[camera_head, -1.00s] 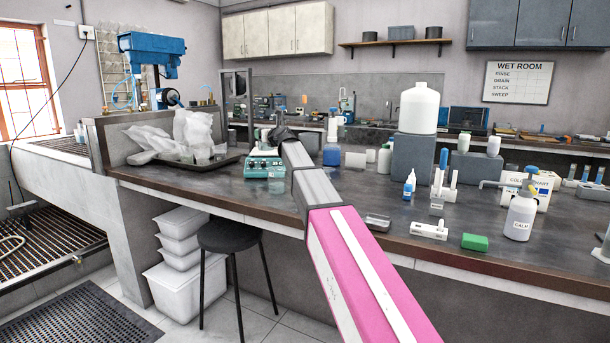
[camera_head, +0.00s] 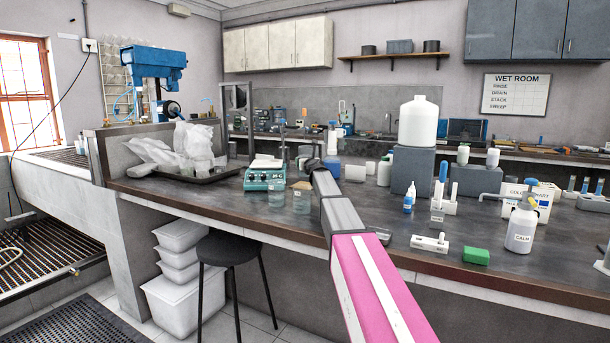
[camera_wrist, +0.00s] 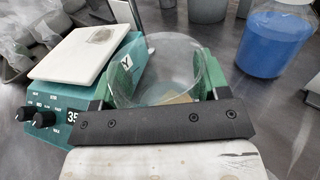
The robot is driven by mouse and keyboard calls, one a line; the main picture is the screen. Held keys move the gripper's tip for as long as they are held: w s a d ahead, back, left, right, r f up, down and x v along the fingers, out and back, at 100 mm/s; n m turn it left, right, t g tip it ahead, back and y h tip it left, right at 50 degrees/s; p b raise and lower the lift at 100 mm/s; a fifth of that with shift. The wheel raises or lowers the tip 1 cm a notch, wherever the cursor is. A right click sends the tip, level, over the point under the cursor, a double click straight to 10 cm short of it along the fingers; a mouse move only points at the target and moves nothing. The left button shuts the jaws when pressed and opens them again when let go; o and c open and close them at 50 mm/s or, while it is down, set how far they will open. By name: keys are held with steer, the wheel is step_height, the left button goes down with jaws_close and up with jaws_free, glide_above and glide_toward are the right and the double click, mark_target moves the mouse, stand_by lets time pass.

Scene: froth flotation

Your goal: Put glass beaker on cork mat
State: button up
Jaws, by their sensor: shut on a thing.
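My gripper (camera_wrist: 160,88) is shut on the glass beaker (camera_wrist: 158,62), with a green finger on either side of its clear wall. The beaker looks upright. A tan patch (camera_wrist: 180,99), likely the cork mat, shows through and below the glass; whether they touch cannot be told. In the head view a small tan piece (camera_head: 302,186) lies right of the teal balance. Clear glassware (camera_head: 302,201) shows just in front of it, and another clear vessel (camera_head: 276,195) stands to its left. My arm hides the fingertips there.
The teal balance (camera_head: 264,179) with its white plate is close to the left of the beaker, also in the wrist view (camera_wrist: 84,52). A blue-filled bottle (camera_wrist: 276,40) stands to the right. A tray of crumpled bags (camera_head: 190,176) lies farther left. The front bench strip is fairly clear.

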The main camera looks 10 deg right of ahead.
steer(key=shift+f, duration=2.3)
steer(key=shift+f, duration=0.1)
steer(key=o, duration=1.1)
steer(key=shift+s, duration=0.25)
steer(key=s, duration=0.3)
steer(key=s+d, duration=0.1)
steer(key=s, duration=0.7)
steer(key=shift+s+d, duration=0.2)
steer(key=shift+d, duration=0.15)
